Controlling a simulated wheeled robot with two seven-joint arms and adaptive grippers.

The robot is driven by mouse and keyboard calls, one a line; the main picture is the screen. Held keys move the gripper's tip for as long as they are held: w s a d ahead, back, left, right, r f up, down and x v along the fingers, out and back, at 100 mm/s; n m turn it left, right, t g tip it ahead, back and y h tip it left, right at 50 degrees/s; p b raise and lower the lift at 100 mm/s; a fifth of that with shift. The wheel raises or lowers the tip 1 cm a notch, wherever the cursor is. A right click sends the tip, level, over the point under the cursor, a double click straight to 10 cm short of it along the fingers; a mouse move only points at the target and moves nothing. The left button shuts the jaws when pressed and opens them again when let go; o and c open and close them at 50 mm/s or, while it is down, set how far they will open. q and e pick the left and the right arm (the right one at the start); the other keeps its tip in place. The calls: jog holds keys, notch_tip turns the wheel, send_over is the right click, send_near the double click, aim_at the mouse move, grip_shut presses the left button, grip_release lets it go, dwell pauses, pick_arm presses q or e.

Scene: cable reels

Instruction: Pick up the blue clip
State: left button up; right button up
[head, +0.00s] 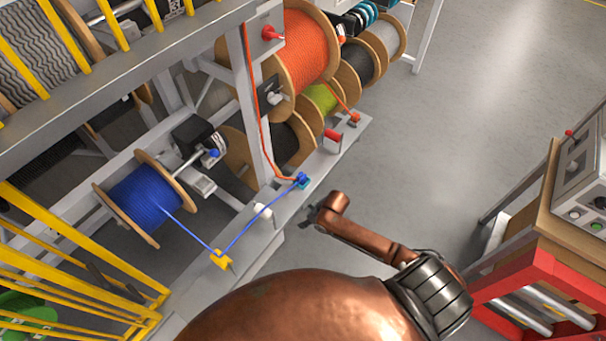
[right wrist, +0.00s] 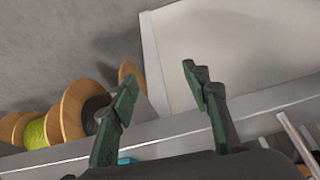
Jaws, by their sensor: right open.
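The blue clip (head: 303,180) sits on the grey rail (head: 275,215), at the end of the blue cable. A teal part shows under it. My right gripper (head: 312,215) is just below and right of the clip in the head view, apart from it. In the right wrist view its two dark green fingers (right wrist: 158,85) are spread apart with nothing between them. A bit of teal (right wrist: 125,161) shows at the base of the left finger there; I cannot tell if it is the clip's base. My left gripper is not in view.
The blue cable runs from a blue reel (head: 145,200) through a yellow guide (head: 221,259). An orange reel (head: 303,47) and its cable stand behind the rail. A red clip (head: 333,135) is further along the rail. Open floor (head: 450,130) lies to the right, before a red-framed bench (head: 545,285).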

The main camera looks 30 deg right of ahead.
jog(key=w+a+r+n+p, duration=0.15)
jog(key=a+r, duration=0.25)
jog(key=r, duration=0.8)
send_near(302, 175)
jog(key=w, duration=0.1)
jog(key=shift+m+g, duration=0.3)
jog(key=shift+m, duration=0.05)
jog(key=x, duration=0.4)
jog(key=p+x, duration=0.1)
jog(key=x, duration=0.3)
jog(key=shift+s+a+f, duration=0.1)
jog(key=shift+s+f, duration=0.05)
jog(key=shift+f, duration=0.15)
grip_shut()
